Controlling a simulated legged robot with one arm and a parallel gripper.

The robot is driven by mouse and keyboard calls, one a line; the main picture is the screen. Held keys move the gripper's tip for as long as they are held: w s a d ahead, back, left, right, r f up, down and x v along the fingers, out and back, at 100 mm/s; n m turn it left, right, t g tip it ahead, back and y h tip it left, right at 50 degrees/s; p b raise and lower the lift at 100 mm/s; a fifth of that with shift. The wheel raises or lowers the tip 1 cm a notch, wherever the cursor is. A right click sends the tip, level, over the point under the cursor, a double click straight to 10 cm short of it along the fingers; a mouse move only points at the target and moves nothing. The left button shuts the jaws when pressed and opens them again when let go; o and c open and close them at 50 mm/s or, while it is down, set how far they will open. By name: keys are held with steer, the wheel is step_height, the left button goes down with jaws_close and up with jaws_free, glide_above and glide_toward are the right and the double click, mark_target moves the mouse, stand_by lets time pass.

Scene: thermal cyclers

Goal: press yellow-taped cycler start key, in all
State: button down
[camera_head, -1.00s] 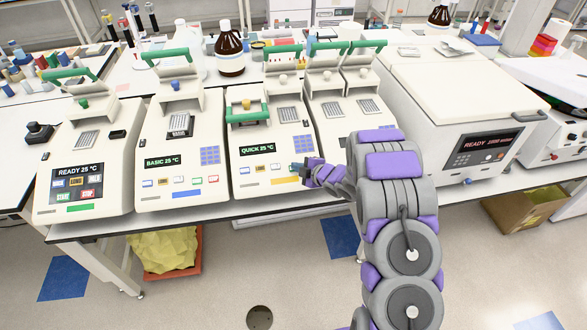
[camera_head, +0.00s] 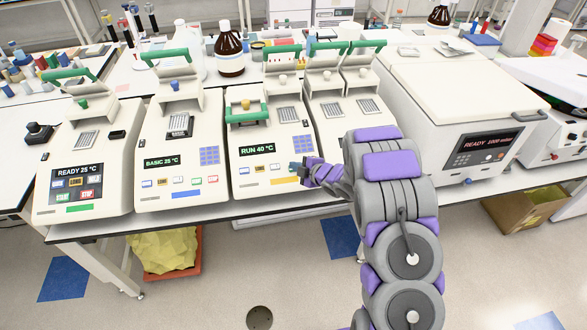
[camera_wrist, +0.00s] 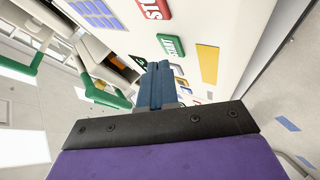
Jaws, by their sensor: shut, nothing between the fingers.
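The yellow-taped cycler (camera_head: 268,150) stands third from the left, with a strip of yellow tape (camera_head: 285,181) on its front edge. Its display (camera_head: 257,149) reads RUN 40 °C. My gripper (camera_head: 297,168) is shut and empty at the right end of its key row. In the wrist view the shut fingertips (camera_wrist: 160,68) are close by the green start key (camera_wrist: 171,47); I cannot tell if they touch it. The red stop key (camera_wrist: 153,8) and yellow tape (camera_wrist: 208,63) lie nearby. In the head view the gripper hides the keys at that end.
A blue-taped cycler (camera_head: 180,150) reading BASIC 25 °C and a green-taped cycler (camera_head: 84,160) reading READY 25 °C stand to the left. A twin-block cycler (camera_head: 345,108) is close on the right, partly behind my arm. A large white machine (camera_head: 460,90) stands farther right.

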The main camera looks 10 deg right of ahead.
steer(key=shift+r, duration=0.15)
steer(key=shift+s+r+p, duration=0.2)
steer(key=shift+s+r, duration=0.1)
steer(key=shift+r, duration=0.4)
steer(key=shift+s+r+p, duration=0.2)
steer(key=shift+s+r, duration=0.05)
steer(key=shift+r, duration=0.4)
steer(key=shift+s+r, duration=0.55)
steer(key=shift+r, duration=0.3)
